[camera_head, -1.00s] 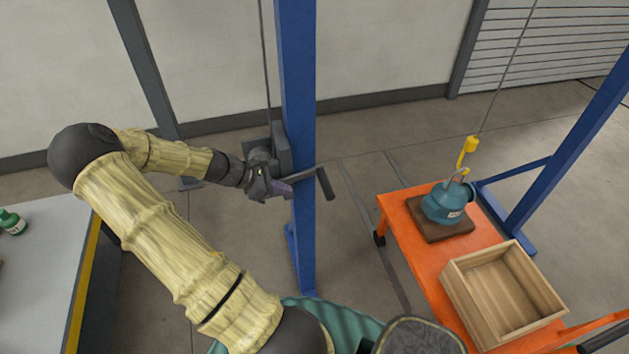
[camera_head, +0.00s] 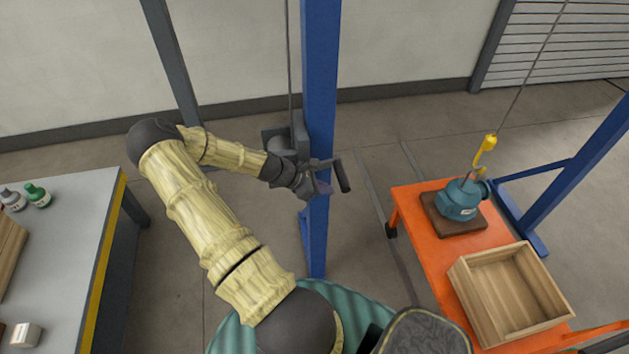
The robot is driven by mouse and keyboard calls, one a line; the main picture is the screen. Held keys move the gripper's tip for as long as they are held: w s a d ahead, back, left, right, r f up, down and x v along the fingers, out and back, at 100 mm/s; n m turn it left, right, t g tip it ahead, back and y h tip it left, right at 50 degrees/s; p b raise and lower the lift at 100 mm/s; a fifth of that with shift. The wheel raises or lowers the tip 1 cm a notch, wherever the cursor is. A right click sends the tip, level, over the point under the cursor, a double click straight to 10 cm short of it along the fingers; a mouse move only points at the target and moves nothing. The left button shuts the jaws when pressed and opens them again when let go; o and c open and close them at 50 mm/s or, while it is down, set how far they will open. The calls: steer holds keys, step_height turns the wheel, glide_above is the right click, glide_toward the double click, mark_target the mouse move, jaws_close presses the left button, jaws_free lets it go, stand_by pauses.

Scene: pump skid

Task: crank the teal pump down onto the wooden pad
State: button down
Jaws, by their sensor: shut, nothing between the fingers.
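The teal pump (camera_head: 459,203) sits on, or very close over, the brown wooden pad (camera_head: 436,226) on the orange cart; I cannot tell whether it bears fully. A yellow hook (camera_head: 485,152) on a cable is at the lifting eye on top of the pump. The grey winch (camera_head: 285,138) is mounted on the blue post, with its dark crank handle (camera_head: 343,176) sticking out to the right. My gripper (camera_head: 322,187) is shut and empty in front of the post, just left of the handle. The fingertips are small and partly blurred against the post.
The blue post (camera_head: 320,80) stands right behind my gripper. An open wooden box (camera_head: 478,305) is on the orange cart (camera_head: 415,250), in front of the pump. A grey workbench (camera_head: 70,240) with bottles is at the left.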

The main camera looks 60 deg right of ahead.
steer(key=r, duration=0.1)
steer(key=r+p, duration=0.1)
steer(key=s+d+r+p, duration=0.1)
steer(key=shift+r, duration=0.35)
steer(key=shift+w, duration=0.1)
stand_by(0.5)
steer(key=shift+r, duration=0.15)
steer(key=shift+r+g, duration=0.2)
steer(key=shift+g, duration=0.1)
